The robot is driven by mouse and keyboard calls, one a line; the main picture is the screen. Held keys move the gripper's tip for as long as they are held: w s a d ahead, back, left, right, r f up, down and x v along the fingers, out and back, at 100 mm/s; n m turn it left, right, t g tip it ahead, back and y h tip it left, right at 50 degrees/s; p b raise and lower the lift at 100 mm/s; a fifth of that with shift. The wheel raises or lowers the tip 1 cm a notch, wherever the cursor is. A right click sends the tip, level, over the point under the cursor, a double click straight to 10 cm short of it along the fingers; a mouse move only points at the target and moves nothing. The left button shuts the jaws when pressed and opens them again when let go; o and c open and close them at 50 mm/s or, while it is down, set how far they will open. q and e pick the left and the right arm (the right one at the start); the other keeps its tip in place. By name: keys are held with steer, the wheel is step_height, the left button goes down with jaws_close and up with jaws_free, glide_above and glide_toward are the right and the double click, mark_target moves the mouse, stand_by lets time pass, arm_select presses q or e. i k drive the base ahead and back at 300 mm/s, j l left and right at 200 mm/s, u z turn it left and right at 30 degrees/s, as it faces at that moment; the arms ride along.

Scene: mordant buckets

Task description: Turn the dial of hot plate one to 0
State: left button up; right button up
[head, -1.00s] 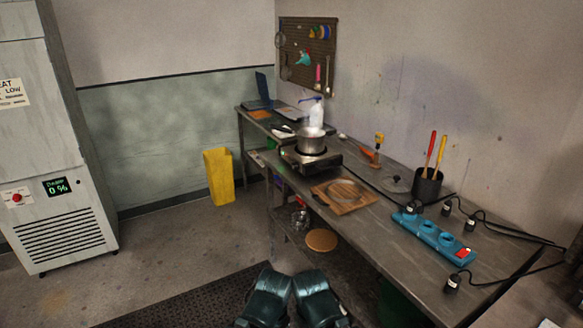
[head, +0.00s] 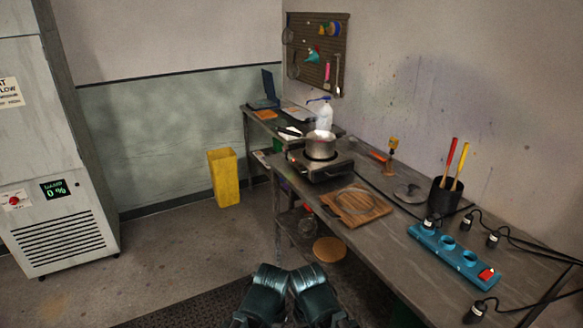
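A hot plate (head: 322,171) stands on the long workbench, with a metal pot (head: 319,145) on its burner. Its dial is too small to make out at this distance, and no number on it can be read. Two dark teal parts of my arms (head: 287,295) show at the bottom centre, side by side. No gripper fingers can be made out in the head view. My arms are well short of the hot plate and touch nothing on the bench.
The workbench (head: 400,240) carries a wooden board (head: 352,205), a lid (head: 409,193), a dark holder (head: 444,196) with coloured handles and a blue power strip (head: 452,256) with cables. A yellow bin (head: 224,177) stands on the open floor at left. A tall cabinet (head: 60,215) is farther left.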

mark_target(304, 172)
steer(key=i+l+u, duration=0.1)
steer(key=i+u, duration=0.2)
steer(key=i, duration=1.35)
